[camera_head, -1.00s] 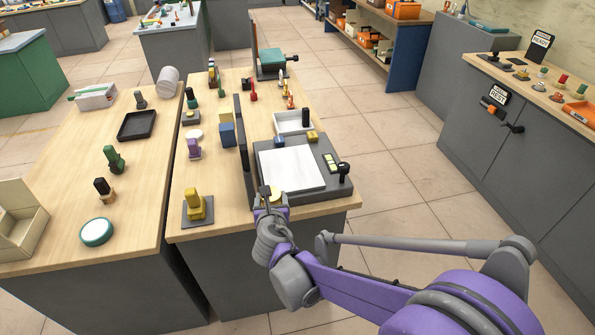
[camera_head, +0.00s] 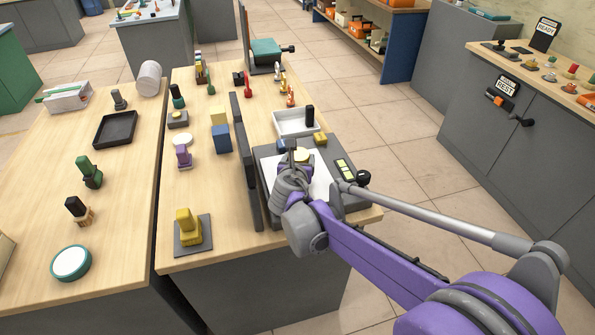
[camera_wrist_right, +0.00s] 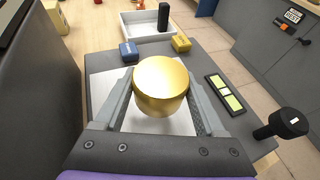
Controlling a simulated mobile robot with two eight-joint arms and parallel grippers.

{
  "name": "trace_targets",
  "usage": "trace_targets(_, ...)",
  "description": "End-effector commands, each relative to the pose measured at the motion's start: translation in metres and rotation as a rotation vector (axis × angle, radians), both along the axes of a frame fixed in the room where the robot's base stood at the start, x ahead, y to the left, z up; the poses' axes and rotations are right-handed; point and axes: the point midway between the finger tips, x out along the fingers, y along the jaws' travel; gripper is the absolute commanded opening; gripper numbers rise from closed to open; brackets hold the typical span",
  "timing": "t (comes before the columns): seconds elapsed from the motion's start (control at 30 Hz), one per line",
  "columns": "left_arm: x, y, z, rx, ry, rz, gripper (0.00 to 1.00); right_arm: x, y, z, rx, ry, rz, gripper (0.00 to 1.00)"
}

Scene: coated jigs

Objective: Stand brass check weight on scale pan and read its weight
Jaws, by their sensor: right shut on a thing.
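The brass check weight (camera_wrist_right: 160,85) is a round gold cylinder, upright between the fingers of my right gripper (camera_wrist_right: 160,105). In the head view its pale gold top (camera_head: 301,156) shows just past my right gripper (camera_head: 297,163). The gripper is shut on it. The scale has a dark grey body (camera_head: 268,152) and a white square pan (camera_head: 318,188); the weight is over the pan. The wrist view also shows the white pan (camera_wrist_right: 103,92) around it. I cannot tell whether the weight's base touches the pan. My left gripper is not in view.
A yellow-green display (camera_wrist_right: 226,95) and a black knob (camera_wrist_right: 286,123) are at the scale's right. A white tray (camera_head: 290,122) with a black piece stands behind it, and a dark upright board (camera_head: 243,155) runs along its left. Blue (camera_wrist_right: 129,51) and yellow (camera_wrist_right: 181,43) blocks lie at its far edge.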

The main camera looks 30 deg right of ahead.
Motion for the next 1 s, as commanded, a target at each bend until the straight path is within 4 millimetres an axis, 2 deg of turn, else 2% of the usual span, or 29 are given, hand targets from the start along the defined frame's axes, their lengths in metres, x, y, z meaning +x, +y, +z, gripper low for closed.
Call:
trace_targets(0.17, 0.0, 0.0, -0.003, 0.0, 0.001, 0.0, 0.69, 0.001, 0.0, -0.013, 0.0, 0.0, 0.001, 0.0)
trace_targets(0.4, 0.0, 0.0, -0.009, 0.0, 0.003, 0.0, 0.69, 0.001, 0.0, -0.042, 0.0, 0.0, 0.001, 0.0)
trace_targets(0.77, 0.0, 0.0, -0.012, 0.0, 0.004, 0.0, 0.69, 0.0, 0.0, -0.046, 0.0, 0.0, 0.001, 0.0)
trace_targets(0.8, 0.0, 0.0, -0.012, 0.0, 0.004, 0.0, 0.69, 0.0, 0.0, -0.047, 0.0, 0.0, 0.001, 0.74)
trace_targets(0.93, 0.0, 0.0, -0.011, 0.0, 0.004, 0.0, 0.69, 0.0, 0.0, -0.046, 0.0, 0.0, 0.001, 0.97)
trace_targets(1.0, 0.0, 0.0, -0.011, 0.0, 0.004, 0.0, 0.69, 0.0, 0.0, -0.046, 0.0, 0.0, 0.001, 1.0)
